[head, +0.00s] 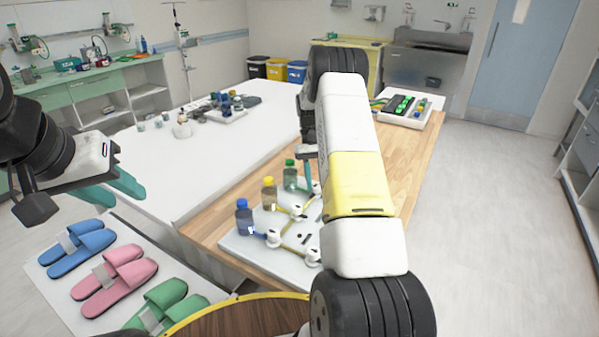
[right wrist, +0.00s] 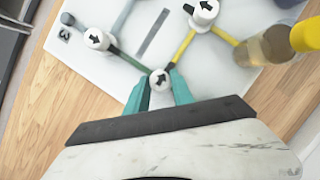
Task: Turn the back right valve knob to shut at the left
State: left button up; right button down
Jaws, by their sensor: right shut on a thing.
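The white valve board (head: 245,248) lies on the wooden table top, with white knobs joined by coloured tubes. My right gripper (head: 308,178) reaches down at its back edge. In the right wrist view my right gripper (right wrist: 159,92) is shut on a white knob (right wrist: 160,78) marked with a small dark arrow; its exact direction is hard to read. Two more arrowed knobs show there, a left one (right wrist: 96,39) and an upper one (right wrist: 204,10). In the head view the gripped knob is hidden. My left gripper (head: 118,192) is open and empty, above the slippers.
Blue (head: 244,218), yellow (head: 269,194) and green-capped (head: 290,176) bottles stand along the board's left edge. Blue, pink (head: 114,278) and green slippers lie on a white surface at the left. A tray of small items (head: 406,108) stands at the table's far end.

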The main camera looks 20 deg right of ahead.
jog(key=shift+w, duration=0.1)
jog(key=c, duration=1.1)
grip_release()
jog(key=shift+r, duration=0.1)
jog(key=v, duration=0.7)
jog(key=shift+r, duration=0.35)
jog(key=shift+w, duration=0.1)
